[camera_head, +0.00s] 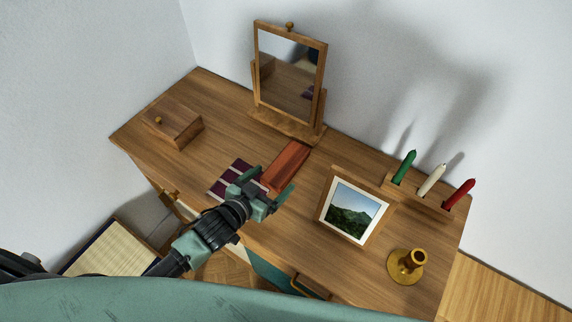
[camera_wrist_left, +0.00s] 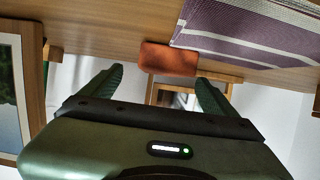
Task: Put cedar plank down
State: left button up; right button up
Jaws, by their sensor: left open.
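The cedar plank (camera_head: 286,165) is a reddish-brown board lying on the wooden desk (camera_head: 330,167), in front of the mirror. In the left wrist view the end of the plank (camera_wrist_left: 168,59) shows just beyond and between my fingertips. My left gripper (camera_head: 271,187) is open at the plank's near end, and its fingers also show in the left wrist view (camera_wrist_left: 160,84). I cannot tell whether a finger touches the plank. My right gripper is not in view.
A striped purple cloth (camera_head: 232,174) lies left of the plank. The tilting mirror (camera_head: 289,75) stands behind it. A framed landscape picture (camera_head: 353,211), brass candlestick (camera_head: 406,265) and candle rack (camera_head: 425,196) stand to the right. A wooden box (camera_head: 173,128) sits at the left.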

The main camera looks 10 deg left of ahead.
pick_arm(q)
jog(key=x, duration=0.2)
jog(key=p+x, duration=0.1)
jog(key=x, duration=0.1)
jog(key=r+x, duration=0.1)
jog(key=x, duration=0.2)
jog(key=shift+w+a, duration=0.2)
jog(key=shift+w, duration=0.05)
jog(key=shift+w+d+f, duration=0.2)
jog(key=shift+w, duration=0.15)
jog(key=c, duration=1.8)
jog(key=shift+o, duration=0.2)
jog(key=shift+r, duration=0.15)
notch_tip(320, 180, up, 20)
notch_tip(320, 180, up, 8)
jog(key=n+y+b, duration=0.1)
jog(key=y, duration=0.1)
send_over(284, 165)
jog(key=a, duration=0.3)
jog(key=s+a+r+n+t+y+b, duration=0.1)
jog(key=s+a+r+n+y, duration=0.2)
jog(key=r, duration=0.5)
jog(key=shift+s+a+r, duration=0.4)
jog(key=shift+s+a, duration=0.25)
jog(key=shift+a, duration=0.6)
